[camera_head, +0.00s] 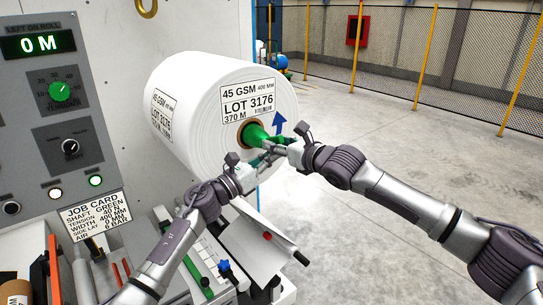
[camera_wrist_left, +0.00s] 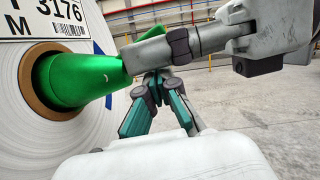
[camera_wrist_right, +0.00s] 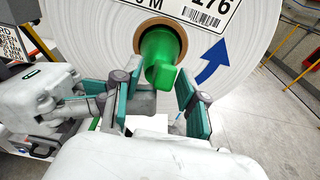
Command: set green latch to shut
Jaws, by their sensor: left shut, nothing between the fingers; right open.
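A green part (camera_head: 256,132), the likely latch, sticks out of the brown core of a big white roll labelled LOT 3176. In the right wrist view the green part (camera_wrist_right: 160,58) is a round shaft end with a flat tab (camera_wrist_right: 163,76) at its lower front. My right gripper (camera_head: 284,148) is open, with its teal-padded fingers (camera_wrist_right: 158,98) on either side of and just in front of the tab. My left gripper (camera_head: 260,164) is shut and empty just below the shaft end; its fingers (camera_wrist_left: 155,82) show close to the green cone (camera_wrist_left: 80,78).
The white roll (camera_head: 190,95) fills the centre. A control panel (camera_head: 60,120) and a job card (camera_head: 95,213) reading SHAFT GREEN stand at left. A machine bed with a red button (camera_head: 267,237) lies below. Open floor (camera_head: 370,120) and a mesh fence are at right.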

